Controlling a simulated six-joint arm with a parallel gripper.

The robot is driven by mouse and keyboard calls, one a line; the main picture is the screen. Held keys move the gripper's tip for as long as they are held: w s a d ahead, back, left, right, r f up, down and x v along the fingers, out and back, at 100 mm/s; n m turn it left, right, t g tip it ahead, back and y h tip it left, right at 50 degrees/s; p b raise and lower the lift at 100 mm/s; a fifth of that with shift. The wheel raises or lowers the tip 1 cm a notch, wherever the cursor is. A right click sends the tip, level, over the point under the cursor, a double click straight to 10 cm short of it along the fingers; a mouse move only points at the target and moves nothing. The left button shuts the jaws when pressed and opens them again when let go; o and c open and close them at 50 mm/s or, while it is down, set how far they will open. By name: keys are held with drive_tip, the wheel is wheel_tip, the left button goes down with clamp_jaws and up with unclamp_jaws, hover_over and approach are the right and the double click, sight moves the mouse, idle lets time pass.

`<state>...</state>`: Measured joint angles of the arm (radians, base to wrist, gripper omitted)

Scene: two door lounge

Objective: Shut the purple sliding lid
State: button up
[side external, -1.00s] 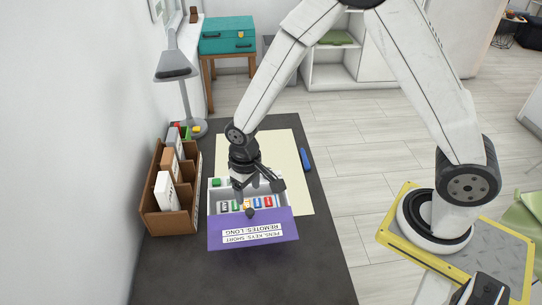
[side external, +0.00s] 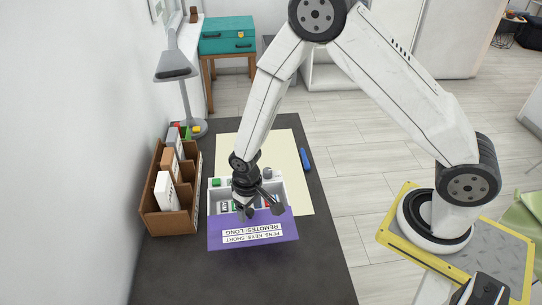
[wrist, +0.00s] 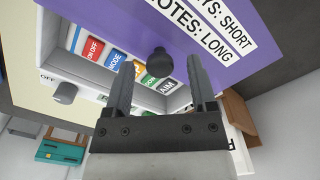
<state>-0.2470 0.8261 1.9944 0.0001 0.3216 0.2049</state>
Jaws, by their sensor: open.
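The purple sliding lid (side external: 252,236) is pulled out toward the picture's bottom, past the edge of a white box (side external: 212,202), and the box's inside shows. It bears white label strips, and in the wrist view the lid (wrist: 195,42) carries a dark round knob (wrist: 159,61). My gripper (wrist: 159,62) is open and empty, its fingers on either side of the knob in the wrist view. I cannot tell how deep the fingers reach around it. In the side view my gripper (side external: 262,211) is over the box opening beside the lid's inner edge, hiding the knob.
Coloured labelled buttons (wrist: 116,64) lie inside the box. The dark tabletop (side external: 245,277) before the lid is clear.

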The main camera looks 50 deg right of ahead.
clamp_jaws()
idle(0.3)
idle(1.2)
